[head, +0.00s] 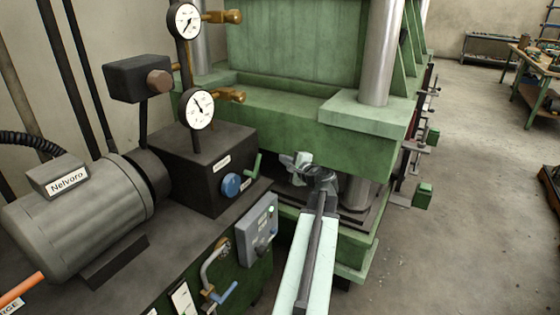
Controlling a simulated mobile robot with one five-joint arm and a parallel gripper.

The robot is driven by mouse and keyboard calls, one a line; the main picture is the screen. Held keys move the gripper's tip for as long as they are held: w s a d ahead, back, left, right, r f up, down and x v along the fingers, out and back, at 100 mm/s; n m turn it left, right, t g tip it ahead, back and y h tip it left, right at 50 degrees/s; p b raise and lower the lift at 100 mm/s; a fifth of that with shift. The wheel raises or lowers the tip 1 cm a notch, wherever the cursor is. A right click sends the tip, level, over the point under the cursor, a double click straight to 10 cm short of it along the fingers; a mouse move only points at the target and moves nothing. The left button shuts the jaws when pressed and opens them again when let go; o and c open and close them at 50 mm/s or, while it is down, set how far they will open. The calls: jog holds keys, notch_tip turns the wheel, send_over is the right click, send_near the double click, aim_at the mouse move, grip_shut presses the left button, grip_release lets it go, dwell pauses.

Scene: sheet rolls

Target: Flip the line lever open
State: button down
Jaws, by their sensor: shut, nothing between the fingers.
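A blue lever handle (222,294) sits on a small valve under a curved grey pipe (213,258), at the front of the green power unit. A short green lever (254,165) stands up at the right side of the dark block, beside a round blue knob (231,184). I cannot tell from any readable label which of these is the line lever. My gripper (298,162) is at the end of my pale arm, in front of the green press. It is shut and empty, to the right of the green lever and apart from it, far up from the blue handle.
A grey control box (257,229) stands between the blue handle and my arm. A motor (82,215) fills the left. The green press (300,130) stands close behind my gripper. Open floor (460,200) lies right.

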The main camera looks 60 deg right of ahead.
jog(key=w, duration=0.7)
jog(key=shift+a, duration=0.3)
